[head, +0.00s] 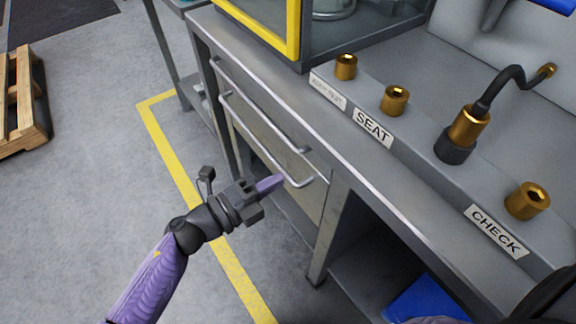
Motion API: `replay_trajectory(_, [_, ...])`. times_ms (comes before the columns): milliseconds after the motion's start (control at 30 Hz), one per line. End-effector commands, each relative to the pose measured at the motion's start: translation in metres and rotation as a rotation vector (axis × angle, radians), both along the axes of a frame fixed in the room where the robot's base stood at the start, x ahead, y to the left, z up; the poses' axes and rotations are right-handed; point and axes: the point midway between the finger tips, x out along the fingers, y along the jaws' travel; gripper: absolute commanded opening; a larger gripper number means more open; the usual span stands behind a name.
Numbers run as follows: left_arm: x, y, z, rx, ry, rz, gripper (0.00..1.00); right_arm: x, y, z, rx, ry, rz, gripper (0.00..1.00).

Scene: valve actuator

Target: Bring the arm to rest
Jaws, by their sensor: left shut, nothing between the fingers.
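My left gripper (270,184) is in the head view at the lower middle, at the end of a purple and black arm coming in from the left. Its purple fingers are shut with nothing between them. In the picture its tip lies close to the lower drawer handle (296,183) of the steel workbench (270,88); I cannot tell whether they touch. My right gripper does not show; only a dark part of my body is at the lower right edge.
On the bench stand brass sockets labelled SEAT (394,100) and CHECK (527,201), another brass socket (346,67), and a black crank (500,88) with brass ends. A yellow-framed cabinet (292,30) stands behind. A pallet (22,105) lies left; floor between is clear.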

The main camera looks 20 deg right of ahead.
Motion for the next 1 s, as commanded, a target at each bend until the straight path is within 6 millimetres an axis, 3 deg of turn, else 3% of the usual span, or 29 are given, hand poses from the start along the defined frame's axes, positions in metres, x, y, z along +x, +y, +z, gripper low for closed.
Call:
replay_trajectory(200, [-0.012,0.043,0.001,0.003,0.001,0.0,0.0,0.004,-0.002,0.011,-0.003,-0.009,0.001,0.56])
replay_trajectory(467, [-0.014,0.055,-0.003,-0.004,0.024,0.023,0.0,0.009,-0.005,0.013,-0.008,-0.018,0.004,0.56])
replay_trajectory(567, [-0.004,0.082,-0.032,-0.047,0.255,0.245,0.0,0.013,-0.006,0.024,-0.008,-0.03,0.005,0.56])
replay_trajectory(667, [-0.017,0.141,-0.102,-0.093,0.66,0.635,0.0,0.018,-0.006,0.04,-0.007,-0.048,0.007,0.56])
replay_trajectory(700, [-0.035,0.167,-0.133,-0.103,0.818,0.79,0.0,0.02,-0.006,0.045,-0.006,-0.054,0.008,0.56])
replay_trajectory(767, [-0.073,0.201,-0.174,-0.106,1.031,1.0,0.0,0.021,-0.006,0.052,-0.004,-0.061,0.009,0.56])
replay_trajectory(800, [-0.105,0.22,-0.197,-0.104,1.163,1.131,0.0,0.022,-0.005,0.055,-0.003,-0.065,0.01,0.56])
replay_trajectory(867, [-0.157,0.246,-0.226,-0.09,1.344,1.319,0.0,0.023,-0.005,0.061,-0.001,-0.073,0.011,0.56])
replay_trajectory(900, [-0.195,0.26,-0.24,-0.08,1.457,1.437,0.0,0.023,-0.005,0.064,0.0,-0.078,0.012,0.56])
replay_trajectory(1000, [-0.285,0.283,-0.259,-0.043,1.69,1.694,0.0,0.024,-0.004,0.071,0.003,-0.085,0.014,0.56])
